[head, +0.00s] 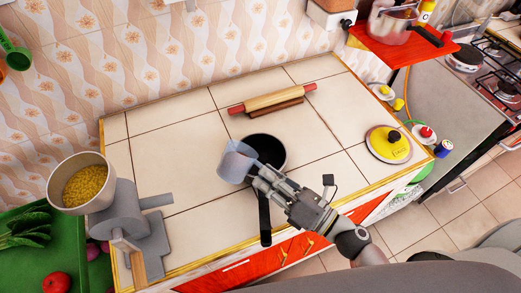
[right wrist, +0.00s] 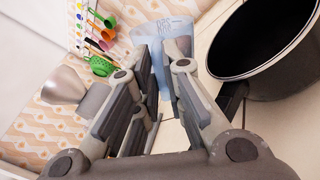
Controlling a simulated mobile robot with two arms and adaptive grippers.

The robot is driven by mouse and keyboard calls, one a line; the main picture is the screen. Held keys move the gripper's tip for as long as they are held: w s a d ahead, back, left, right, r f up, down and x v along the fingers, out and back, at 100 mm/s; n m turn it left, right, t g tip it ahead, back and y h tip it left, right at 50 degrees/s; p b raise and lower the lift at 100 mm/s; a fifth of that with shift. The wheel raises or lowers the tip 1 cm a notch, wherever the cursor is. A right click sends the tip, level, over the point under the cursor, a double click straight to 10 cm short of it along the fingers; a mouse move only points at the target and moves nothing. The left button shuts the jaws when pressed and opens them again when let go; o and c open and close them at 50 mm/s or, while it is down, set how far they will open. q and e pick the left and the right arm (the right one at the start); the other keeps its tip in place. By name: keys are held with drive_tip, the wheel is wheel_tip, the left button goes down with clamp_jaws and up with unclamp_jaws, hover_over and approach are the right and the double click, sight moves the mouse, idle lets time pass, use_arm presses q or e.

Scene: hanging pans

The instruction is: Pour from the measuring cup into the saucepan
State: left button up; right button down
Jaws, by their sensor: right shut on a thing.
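The translucent bluish measuring cup (head: 236,160) shows at the left edge of the black saucepan (head: 270,146) in the head view. My right gripper (head: 258,178) is shut on the cup. In the right wrist view the cup (right wrist: 152,50) stands between the fingers of my right gripper (right wrist: 158,80), with printed marks on its wall. The saucepan (right wrist: 264,48) is just to the right there, and its inside looks dark. The saucepan rests on the tiled counter, its handle pointing to the front edge. I cannot tell what the cup holds. My left gripper is not in view.
A rolling pin (head: 272,97) lies behind the saucepan. A grey grinder (head: 130,220) and a bowl of yellow pieces (head: 80,188) stand at the left. The counter (head: 180,150) is clear around the saucepan.

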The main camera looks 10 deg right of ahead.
drive_tip(key=shift+r, duration=0.15)
drive_tip(key=shift+d+f+m, duration=0.1)
drive_tip(key=shift+f+m, duration=0.15)
drive_tip(key=shift+m, duration=0.35)
drive_tip(key=shift+w+d+f+m, duration=0.15)
drive_tip(key=shift+f+m, duration=0.2)
drive_tip(key=shift+m, duration=0.45)
drive_tip(key=shift+w+d+f+m, duration=0.1)
drive_tip(key=shift+m, duration=1)
drive_tip(key=shift+m+t, duration=0.3)
drive_tip(key=shift+t, duration=0.1)
drive_tip(key=shift+w+d+m, duration=0.15)
drive_tip(key=shift+d+m, duration=0.05)
drive_tip(key=shift+m, duration=0.1)
drive_tip(key=shift+w+d+r+m+p, duration=0.4)
drive_tip(key=shift+w+d+m, duration=0.1)
drive_tip(key=shift+d+m, duration=0.25)
